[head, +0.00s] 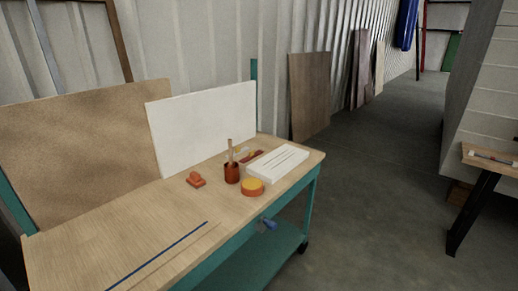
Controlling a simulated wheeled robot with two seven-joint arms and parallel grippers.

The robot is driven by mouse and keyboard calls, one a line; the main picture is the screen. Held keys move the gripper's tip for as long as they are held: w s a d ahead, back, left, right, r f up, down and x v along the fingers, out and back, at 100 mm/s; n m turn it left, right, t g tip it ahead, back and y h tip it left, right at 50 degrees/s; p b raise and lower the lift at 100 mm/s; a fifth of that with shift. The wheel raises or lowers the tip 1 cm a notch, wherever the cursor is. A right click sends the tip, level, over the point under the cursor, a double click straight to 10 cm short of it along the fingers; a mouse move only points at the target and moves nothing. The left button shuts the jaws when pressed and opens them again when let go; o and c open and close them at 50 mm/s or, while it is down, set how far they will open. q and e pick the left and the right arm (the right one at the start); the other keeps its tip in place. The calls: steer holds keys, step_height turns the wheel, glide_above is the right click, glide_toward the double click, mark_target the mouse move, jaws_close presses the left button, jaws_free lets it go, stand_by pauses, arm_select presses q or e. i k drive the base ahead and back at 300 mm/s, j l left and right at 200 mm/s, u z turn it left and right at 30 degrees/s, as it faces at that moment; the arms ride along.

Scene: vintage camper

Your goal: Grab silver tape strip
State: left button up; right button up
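I cannot make out a silver tape strip for certain. A long thin blue strip (160,253) lies on the wooden workbench top (95,240), near its front left. A thin pale line runs beside it; I cannot tell if it is a strip or an edge. A small greyish bar with reddish parts (492,158) lies on a wooden bench at the far right, too small to identify. Neither of my grippers shows in the head view.
On the workbench are an orange tool (195,180), a brown cup (232,173) with sticks, a yellow-topped orange tin (253,187) and a white slotted block (278,164). Boards stand behind. A blue item (268,224) sticks out at the front edge. The floor (375,190) to the right is clear.

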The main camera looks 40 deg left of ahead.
mark_target(238, 151)
steer(key=i+z, duration=0.15)
steer(key=i, duration=2.55)
steer(key=i+u, duration=0.25)
steer(key=i, duration=0.3)
steer(key=i+l+u, duration=0.1)
steer(key=i+u, duration=0.15)
steer(key=i, duration=0.3)
steer(key=i+l+u, duration=0.25)
steer(key=i, duration=0.25)
steer(key=i+j+u, duration=0.2)
steer(key=i+u, duration=0.75)
steer(key=i+l+u, duration=0.15)
steer(key=i+u, duration=0.35)
steer(key=u, duration=0.5)
steer(key=i+u, duration=0.1)
steer(key=u, duration=0.4)
steer(key=l+u, duration=0.15)
steer(key=u, duration=0.3)
steer(key=i+u, duration=0.1)
steer(key=u, duration=0.4)
steer(key=l+u, duration=0.15)
steer(key=u, duration=0.35)
steer(key=l+u, duration=0.1)
steer(key=u, duration=0.4)
steer(key=l+u, duration=0.1)
steer(key=u, duration=0.4)
